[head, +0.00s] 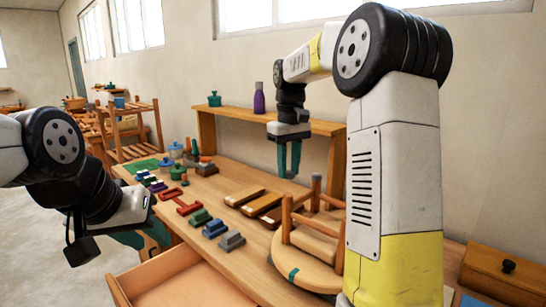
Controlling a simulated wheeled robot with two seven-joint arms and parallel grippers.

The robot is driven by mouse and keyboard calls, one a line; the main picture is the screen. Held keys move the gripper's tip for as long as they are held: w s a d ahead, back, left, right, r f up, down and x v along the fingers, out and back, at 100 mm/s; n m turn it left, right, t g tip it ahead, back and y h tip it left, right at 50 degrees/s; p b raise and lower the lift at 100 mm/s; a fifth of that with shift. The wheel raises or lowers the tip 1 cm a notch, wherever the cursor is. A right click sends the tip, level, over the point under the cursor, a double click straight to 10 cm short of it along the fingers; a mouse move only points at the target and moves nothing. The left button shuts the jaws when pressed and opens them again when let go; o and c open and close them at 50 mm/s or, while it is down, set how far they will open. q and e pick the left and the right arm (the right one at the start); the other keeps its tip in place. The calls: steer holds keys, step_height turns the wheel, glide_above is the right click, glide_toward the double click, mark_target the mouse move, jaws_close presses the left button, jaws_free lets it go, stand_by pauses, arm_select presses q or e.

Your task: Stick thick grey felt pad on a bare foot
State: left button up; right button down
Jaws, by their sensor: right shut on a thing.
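An upturned round wooden stool (305,262) lies on the bench with its legs pointing up. One leg (316,190) has a grey tip; my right arm hides part of the stool. A grey stepped block (231,241), possibly a stack of felt pads, sits on the bench left of the stool. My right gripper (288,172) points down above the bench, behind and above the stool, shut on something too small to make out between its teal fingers. My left gripper (140,238) is low at the left, beside the bench's front edge; its jaw gap is unclear.
Blue (215,228) and green (200,217) stepped blocks stand beside the grey one. Wooden blocks (245,196) lie behind them. An open drawer (180,280) juts out in front. A raised shelf (225,113) holds a purple bottle (259,98). A lidded wooden box (500,275) stands at right.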

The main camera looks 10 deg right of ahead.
mark_target(287, 195)
steer(key=shift+w+f, duration=0.15)
steer(key=shift+w, duration=0.45)
steer(key=shift+f, duration=2.6)
steer(key=shift+s+f, duration=0.1)
steer(key=shift+f, duration=0.1)
steer(key=c, duration=0.7)
jaws_free()
steer(key=shift+r, duration=3.45)
steer(key=shift+r, duration=0.1)
